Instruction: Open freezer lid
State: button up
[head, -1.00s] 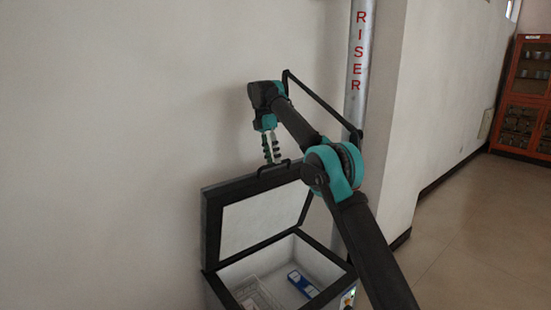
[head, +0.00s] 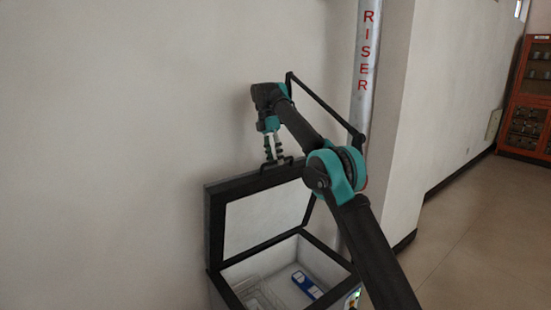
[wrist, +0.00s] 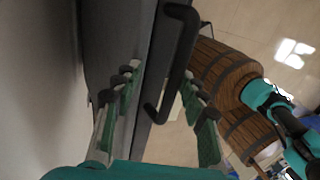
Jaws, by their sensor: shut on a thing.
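The freezer is a box with a black rim (head: 285,240) against the wall. Its lid (head: 265,218), black-framed with a pale inner panel, stands raised and steep, so the inside shows. The lid's dark handle (head: 277,166) is on the top edge. My gripper (head: 274,156) reaches down onto this handle from above and is shut on it. In the wrist view the black bar handle (wrist: 178,70) lies between the fingers (wrist: 160,105), beside the grey lid (wrist: 110,45).
Inside the freezer are a pale basket (head: 262,297) and a blue-and-white item (head: 307,285). A grey pipe marked RISER (head: 364,75) stands close behind my arm. A wooden barrel (wrist: 225,90) shows in the wrist view. Open floor (head: 470,215) lies to the right.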

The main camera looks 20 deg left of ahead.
jog(key=shift+w+d, duration=0.1)
jog(key=shift+d, duration=0.1)
dwell(0.5)
jog(key=shift+d, duration=0.1)
